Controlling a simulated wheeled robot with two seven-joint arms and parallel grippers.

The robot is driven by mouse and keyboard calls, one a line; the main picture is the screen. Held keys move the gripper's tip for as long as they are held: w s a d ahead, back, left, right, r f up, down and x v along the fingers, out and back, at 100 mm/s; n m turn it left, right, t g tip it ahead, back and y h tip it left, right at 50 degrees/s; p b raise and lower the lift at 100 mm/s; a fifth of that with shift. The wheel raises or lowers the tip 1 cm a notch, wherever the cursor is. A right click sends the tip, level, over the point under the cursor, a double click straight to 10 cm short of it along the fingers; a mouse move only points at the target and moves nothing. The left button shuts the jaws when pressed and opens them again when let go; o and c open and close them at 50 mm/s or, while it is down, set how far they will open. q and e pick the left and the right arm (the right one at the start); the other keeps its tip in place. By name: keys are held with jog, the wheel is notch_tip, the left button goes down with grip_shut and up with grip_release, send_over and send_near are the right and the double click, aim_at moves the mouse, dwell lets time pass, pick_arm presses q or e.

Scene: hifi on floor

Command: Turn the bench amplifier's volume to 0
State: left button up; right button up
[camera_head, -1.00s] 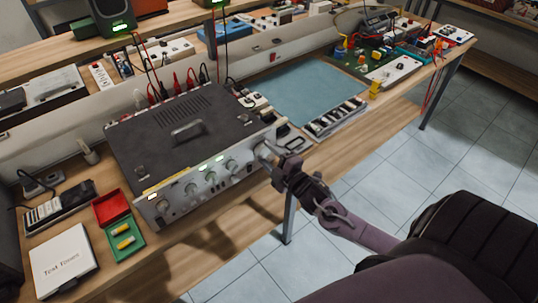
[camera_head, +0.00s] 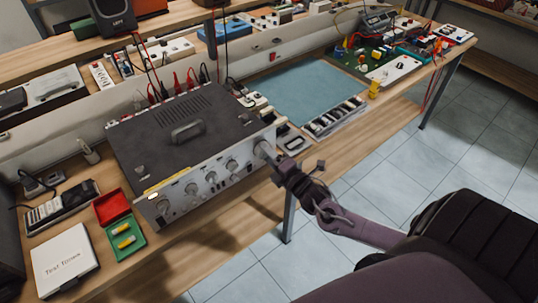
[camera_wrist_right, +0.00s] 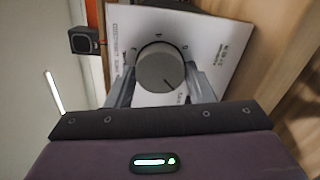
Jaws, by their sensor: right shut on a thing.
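The bench amplifier (camera_head: 185,133) is a dark-topped box with a silver front panel, standing on the wooden bench. Its large grey knob (camera_head: 263,149) sits at the right end of the panel. My right gripper (camera_head: 270,157) is shut on this knob from the front. In the right wrist view the round knob (camera_wrist_right: 158,62) sits between the two fingers, and its dark pointer line is toward the lower right of its face. A small lamp (camera_head: 154,196) at the panel's left end is lit. My left gripper is out of view.
A red and green box (camera_head: 139,245) and a white "Test Tones" case (camera_head: 66,262) lie left of the amplifier. A blue mat (camera_head: 310,90) and a tray of small parts (camera_head: 336,119) lie to its right.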

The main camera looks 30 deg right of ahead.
dwell(0.3)
jog(key=o, duration=1)
jog(key=shift+s, duration=0.1)
jog(key=shift+s+d+b, duration=0.15)
jog(key=shift+s+b, duration=0.15)
jog(key=shift+s, duration=1.65)
jog(key=shift+s+d+b, duration=0.15)
jog(key=shift+s+b, duration=0.1)
jog(key=shift+s, duration=1.65)
